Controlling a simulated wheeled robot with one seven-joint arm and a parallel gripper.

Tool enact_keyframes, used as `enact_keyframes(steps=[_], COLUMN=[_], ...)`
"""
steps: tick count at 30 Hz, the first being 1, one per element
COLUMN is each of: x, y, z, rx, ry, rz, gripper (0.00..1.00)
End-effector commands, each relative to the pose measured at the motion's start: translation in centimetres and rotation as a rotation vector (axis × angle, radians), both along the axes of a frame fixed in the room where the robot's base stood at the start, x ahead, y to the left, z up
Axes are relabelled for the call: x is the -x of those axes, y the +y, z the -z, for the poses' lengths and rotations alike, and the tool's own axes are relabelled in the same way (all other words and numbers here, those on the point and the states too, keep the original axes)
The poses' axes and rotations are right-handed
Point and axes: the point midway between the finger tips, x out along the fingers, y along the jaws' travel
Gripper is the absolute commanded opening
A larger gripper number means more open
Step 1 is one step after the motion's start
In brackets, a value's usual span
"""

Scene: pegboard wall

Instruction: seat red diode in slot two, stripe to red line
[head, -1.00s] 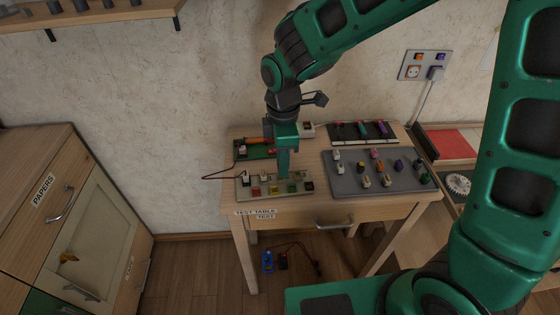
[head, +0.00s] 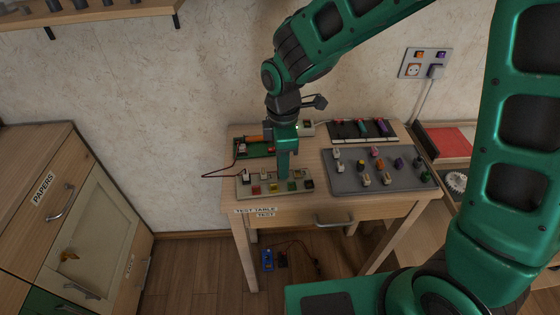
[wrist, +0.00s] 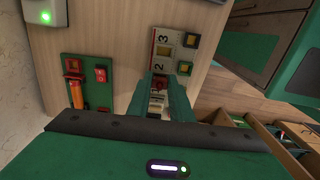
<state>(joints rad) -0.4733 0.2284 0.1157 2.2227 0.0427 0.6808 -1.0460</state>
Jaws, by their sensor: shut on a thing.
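My gripper (head: 284,177) points down over the pale slot board (head: 268,194) at the front left of the table. In the wrist view my gripper (wrist: 160,97) is shut on a red diode (wrist: 159,83), which shows only as a small dark red patch between the fingers. The fingers are at the board, beside the printed 2 and 3 on its white label strip (wrist: 163,46). The diode's stripe, its legs and the slot under it are hidden by the fingers, so I cannot tell how deep it sits.
A grey tray (head: 348,184) with several coloured parts lies to the right. A green panel (wrist: 76,96) with an orange part and a red switch (wrist: 100,74) is behind the board. A white box (wrist: 40,12) shows a lit green lamp. A rack (head: 388,139) stands at the back.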

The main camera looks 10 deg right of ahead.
Motion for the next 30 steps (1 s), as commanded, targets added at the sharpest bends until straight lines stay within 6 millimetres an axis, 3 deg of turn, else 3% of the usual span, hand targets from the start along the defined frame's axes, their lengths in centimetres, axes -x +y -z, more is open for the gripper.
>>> enact_keyframes(steps=[6, 7, 9, 10, 20, 30], x=[0.0, 0.0, 0.0, 0.0, 0.0, -0.1], y=[0.0, 0.0, 0.0, 0.0, 0.0, 0.0], z=[0.5, 0.5, 0.5, 0.5, 0.3, -1.4], rx=[0.0, 0.0, 0.0, 0.0, 0.0, -0.001], ry=[0.001, 0.0, 0.0, 0.0, 0.0, -0.002], rz=[0.0, 0.0, 0.0, 0.0, 0.0, 0.0], gripper=[0.0, 0.22, 0.38, 0.41, 0.41, 0.41])
